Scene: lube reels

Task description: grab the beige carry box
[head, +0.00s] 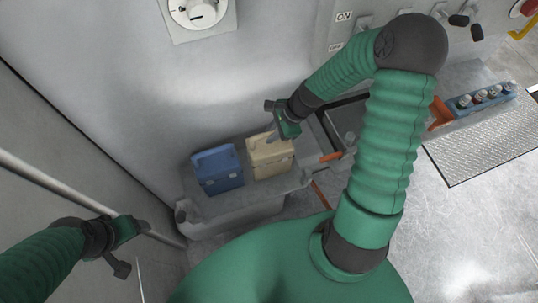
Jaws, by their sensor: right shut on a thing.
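The beige carry box (270,160) stands on a grey ledge (236,208) in the middle of the head view, just right of a blue carry box (217,170). My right gripper (278,133) is at the top of the beige box, shut on it near its handle; the fingertips are small and partly hidden. The box appears upright and on or very near the ledge. My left gripper (128,246) is at the lower left, away from both boxes. I cannot tell whether its fingers are open or shut.
A wall dial (197,10) and a switch panel (350,18) are on the back wall. A rail (60,186) runs along the left wall near my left arm. A blue rack of small bottles (482,98) is at the right. The grey floor (470,220) at lower right is clear.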

